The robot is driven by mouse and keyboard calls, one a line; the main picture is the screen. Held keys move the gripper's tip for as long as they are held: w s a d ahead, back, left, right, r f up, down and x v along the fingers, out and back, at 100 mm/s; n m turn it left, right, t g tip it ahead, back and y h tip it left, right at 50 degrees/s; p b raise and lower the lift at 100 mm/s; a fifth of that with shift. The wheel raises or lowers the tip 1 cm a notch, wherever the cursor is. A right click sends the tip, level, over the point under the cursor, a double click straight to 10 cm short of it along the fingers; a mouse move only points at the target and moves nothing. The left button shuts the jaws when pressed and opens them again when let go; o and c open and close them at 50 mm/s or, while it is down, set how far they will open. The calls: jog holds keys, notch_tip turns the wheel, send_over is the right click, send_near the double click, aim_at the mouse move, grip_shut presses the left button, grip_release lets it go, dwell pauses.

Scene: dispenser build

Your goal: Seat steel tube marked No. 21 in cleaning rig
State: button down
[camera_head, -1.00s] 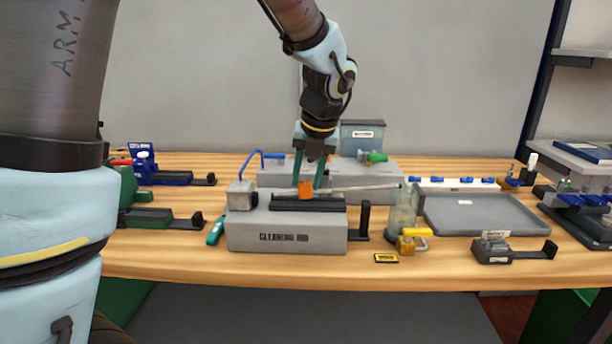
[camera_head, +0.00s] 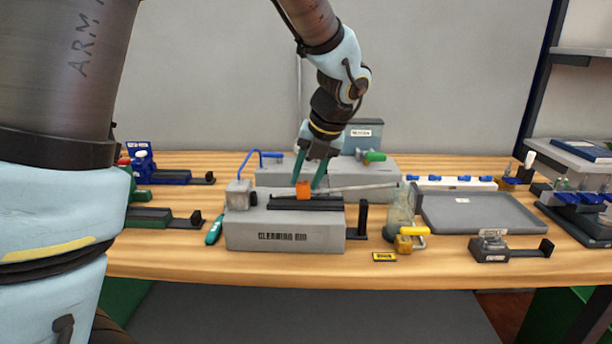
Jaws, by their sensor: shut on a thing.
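The cleaning rig (camera_head: 285,232) is a grey labelled block on the bench with a dark cradle (camera_head: 325,204) on top. A thin steel tube (camera_head: 360,188) lies nearly level above the cradle, reaching out to the right past the rig's end. An orange piece (camera_head: 303,189) shows at its left part. My gripper (camera_head: 307,184) comes down from above, tilted, and its green fingers are shut on the tube at the orange piece. I cannot tell whether the tube touches the cradle. No number is readable on it.
A grey block with a blue pipe (camera_head: 252,158) is at the rig's left end. A clear jar (camera_head: 398,220) and a yellow-handled padlock-like item (camera_head: 410,239) stand right of the rig. A grey tray (camera_head: 480,213) lies farther right. Bare bench shows in front.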

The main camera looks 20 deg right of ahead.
jog(key=shift+f, duration=0.4)
dwell(0.3)
jog(key=shift+w+a, duration=0.15)
jog(key=shift+a, duration=0.3)
jog(key=shift+w+a+p, duration=0.15)
jog(key=shift+a+p, duration=0.15)
jog(key=shift+p, duration=0.05)
jog(key=shift+w+a, duration=0.15)
jog(key=shift+a, duration=0.15)
jog(key=shift+w+a+r+p, duration=0.1)
jog(key=shift+w+a+p, duration=0.05)
jog(key=shift+a+p, duration=0.2)
jog(key=shift+c, duration=2.2)
grip_release()
jog(key=shift+o, duration=0.4)
jog(key=shift+o, duration=1.2)
